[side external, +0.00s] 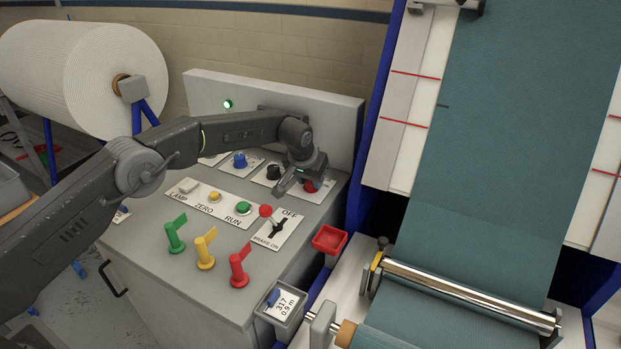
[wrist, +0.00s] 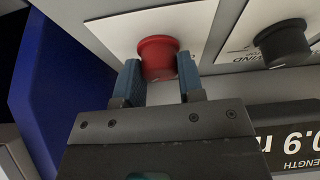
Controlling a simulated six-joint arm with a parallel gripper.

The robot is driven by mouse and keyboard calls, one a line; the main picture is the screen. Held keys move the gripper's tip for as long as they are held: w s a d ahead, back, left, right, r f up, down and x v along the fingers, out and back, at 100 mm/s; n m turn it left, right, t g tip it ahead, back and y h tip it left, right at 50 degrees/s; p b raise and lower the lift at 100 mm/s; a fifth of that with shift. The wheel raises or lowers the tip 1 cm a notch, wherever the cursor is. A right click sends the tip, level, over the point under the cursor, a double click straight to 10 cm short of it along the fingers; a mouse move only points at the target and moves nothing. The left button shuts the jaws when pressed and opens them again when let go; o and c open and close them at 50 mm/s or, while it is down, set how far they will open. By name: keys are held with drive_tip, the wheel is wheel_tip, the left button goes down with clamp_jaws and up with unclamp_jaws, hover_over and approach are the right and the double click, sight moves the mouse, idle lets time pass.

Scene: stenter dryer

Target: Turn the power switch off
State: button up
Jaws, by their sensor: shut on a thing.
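A round red knob (wrist: 157,56) stands on a white plate in the wrist view; it also shows at the back right of the console in the side external view (side external: 310,187). My gripper (wrist: 159,72) is shut on it, one blue-grey finger at each side. In the side external view, my gripper (side external: 302,182) partly covers this knob and its plate. No power label is readable there, so I cannot tell from wording that this is the power switch. A green lamp (side external: 227,104) glows on the back panel.
A black knob (side external: 273,172) and a blue knob (side external: 240,160) stand left of the red knob. A red-ball lever (side external: 266,211) marked OFF and BRAKE ON is nearer. Green, yellow and red flag handles (side external: 205,249) stand at the front. Teal fabric (side external: 510,140) runs at the right.

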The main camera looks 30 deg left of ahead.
drive_tip(key=shift+n+g+y, duration=0.15)
drive_tip(key=shift+n+y, duration=0.4)
drive_tip(key=shift+n, duration=0.85)
drive_tip(key=shift+n+g+y, duration=0.15)
drive_tip(key=shift+n+y, duration=0.4)
drive_tip(key=shift+n, duration=0.85)
drive_tip(key=o, duration=0.9)
drive_tip(key=shift+d+r, duration=0.1)
drive_tip(key=v, duration=1.3)
drive_tip(key=shift+d+r, duration=0.1)
drive_tip(key=shift+r, duration=0.2)
